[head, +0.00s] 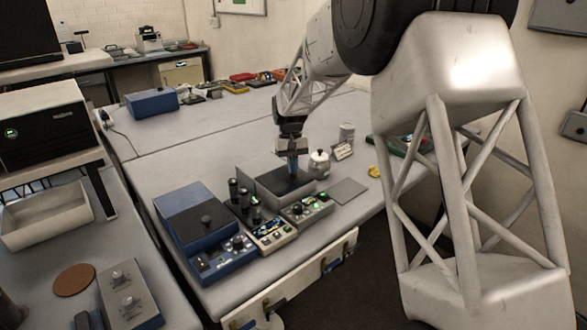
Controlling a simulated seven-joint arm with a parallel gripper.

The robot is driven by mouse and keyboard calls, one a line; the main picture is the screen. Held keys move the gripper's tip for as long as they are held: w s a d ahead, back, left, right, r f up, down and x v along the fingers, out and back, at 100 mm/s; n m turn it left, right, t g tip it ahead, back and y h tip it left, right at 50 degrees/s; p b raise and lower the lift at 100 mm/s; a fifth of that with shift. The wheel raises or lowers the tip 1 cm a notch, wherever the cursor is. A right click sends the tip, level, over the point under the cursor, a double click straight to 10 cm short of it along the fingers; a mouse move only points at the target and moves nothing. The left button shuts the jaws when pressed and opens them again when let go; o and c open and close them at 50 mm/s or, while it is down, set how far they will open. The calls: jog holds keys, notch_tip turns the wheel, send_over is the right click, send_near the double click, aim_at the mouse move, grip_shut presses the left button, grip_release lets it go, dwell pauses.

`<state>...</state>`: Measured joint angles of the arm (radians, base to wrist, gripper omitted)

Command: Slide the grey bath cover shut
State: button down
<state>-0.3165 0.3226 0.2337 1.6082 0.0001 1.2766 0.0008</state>
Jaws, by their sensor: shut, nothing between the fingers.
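A grey box-like bath (262,190) stands on the table among the instruments. Its top shows a dark area, and I cannot tell whether this is an opening or a surface. A flat grey plate (349,191) lies to the right of the bath; I cannot tell whether it is the cover. My gripper (293,172) points down over the bath's top, its fingers shut and empty. Its tips are at or just above the dark area; contact cannot be made out. The gripper hides part of the bath's back edge.
A blue instrument (196,222) and units with knobs and green lights (306,207) stand left and in front of the bath. Dark cylinders (234,190) are close on its left. A white lidded pot (319,164) stands right behind it. The table behind is mostly clear.

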jog(key=w, duration=0.1)
jog(key=w+r, duration=0.1)
jog(key=w+a, duration=0.1)
jog(key=shift+r, duration=0.25)
jog(key=v, duration=0.9)
jog(key=shift+s+r, duration=0.1)
jog(key=shift+r, duration=0.1)
